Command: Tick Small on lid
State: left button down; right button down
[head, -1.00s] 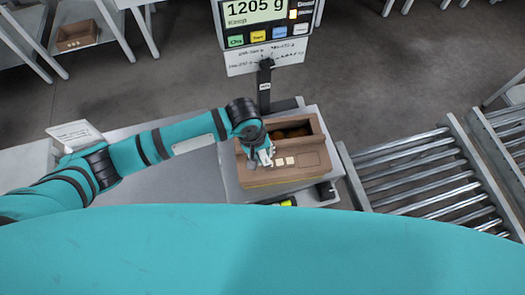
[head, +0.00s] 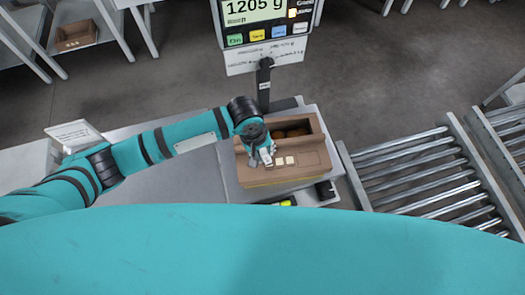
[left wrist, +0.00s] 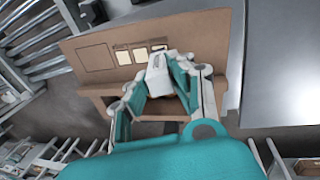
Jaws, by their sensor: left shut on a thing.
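The brown cardboard box (head: 253,176) stands on the scale, with round orange-brown things (head: 292,132) in its open back part. Its flat lid part carries a row of small pale squares (head: 285,161), which also show in the left wrist view (left wrist: 122,57). My left gripper (head: 264,157) is over the left end of this row in the head view. In the left wrist view my left gripper (left wrist: 163,84) is shut on a white marker-like thing (left wrist: 157,70). Its far end lies over the square at the row's end and partly hides it. I cannot tell whether it touches the lid.
The scale display (head: 257,10) reads 1205 g above a handwritten white label (head: 268,56). A roller conveyor (head: 410,175) lies right of the scale. A grey tabletop (head: 180,180) is left of it. A small brown box (head: 76,35) is on a far shelf.

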pick_arm(q)
jog(key=shift+w+d, duration=0.15)
jog(key=shift+w, duration=0.05)
jog(key=shift+s+a+p, duration=0.25)
jog(key=shift+s+p, duration=0.1)
dwell(0.4)
jog(key=shift+r, duration=0.1)
notch_tip(320, 180, up, 6)
jog(key=p, duration=0.7)
dwell(0.4)
